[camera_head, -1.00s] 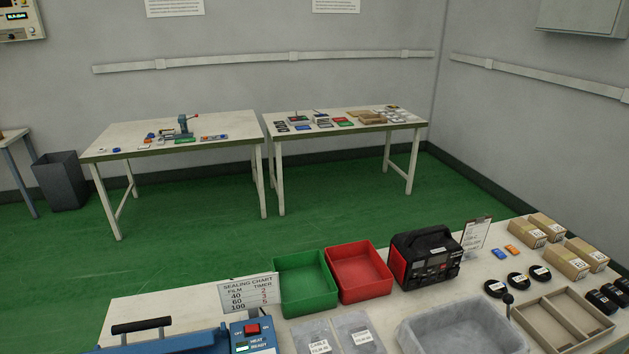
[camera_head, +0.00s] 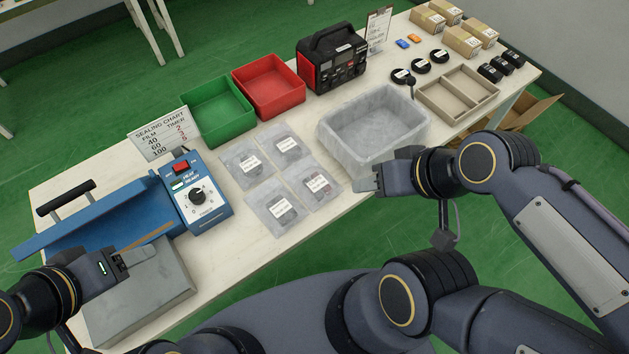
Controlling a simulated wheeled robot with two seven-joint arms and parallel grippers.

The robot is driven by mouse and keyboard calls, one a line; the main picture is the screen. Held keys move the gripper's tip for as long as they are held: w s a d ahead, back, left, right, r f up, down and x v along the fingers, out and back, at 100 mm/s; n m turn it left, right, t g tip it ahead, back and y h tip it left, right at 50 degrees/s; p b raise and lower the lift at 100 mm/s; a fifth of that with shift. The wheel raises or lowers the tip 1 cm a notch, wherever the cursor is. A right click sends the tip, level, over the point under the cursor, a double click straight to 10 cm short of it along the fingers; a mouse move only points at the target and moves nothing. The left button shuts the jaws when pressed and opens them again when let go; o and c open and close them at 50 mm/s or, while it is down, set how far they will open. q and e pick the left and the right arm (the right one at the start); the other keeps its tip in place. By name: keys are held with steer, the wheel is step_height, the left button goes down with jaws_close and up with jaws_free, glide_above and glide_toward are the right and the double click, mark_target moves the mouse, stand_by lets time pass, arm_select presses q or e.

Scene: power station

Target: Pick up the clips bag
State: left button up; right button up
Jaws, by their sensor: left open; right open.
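Several clear plastic bags with white labels lie flat on the white table, in two rows: a back left bag (camera_head: 240,177), a back right bag (camera_head: 288,145), a front left bag (camera_head: 279,210) and a front right bag (camera_head: 316,187). Their labels are too small to read, so I cannot tell which is the clips bag. My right gripper (camera_head: 362,180) is open and empty, just right of the front right bag. My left gripper (camera_head: 124,262) is open near the blue sealer at the left, well away from the bags.
A blue heat sealer (camera_head: 110,215) with a grey plate stands left of the bags, by the sealing chart (camera_head: 160,131). Behind are a green bin (camera_head: 218,110), a red bin (camera_head: 268,85) and a black-red power unit (camera_head: 332,60). A lined grey tub (camera_head: 372,120) stands right.

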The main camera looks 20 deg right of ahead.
mark_target(318, 184)
steer(key=shift+o, duration=0.3)
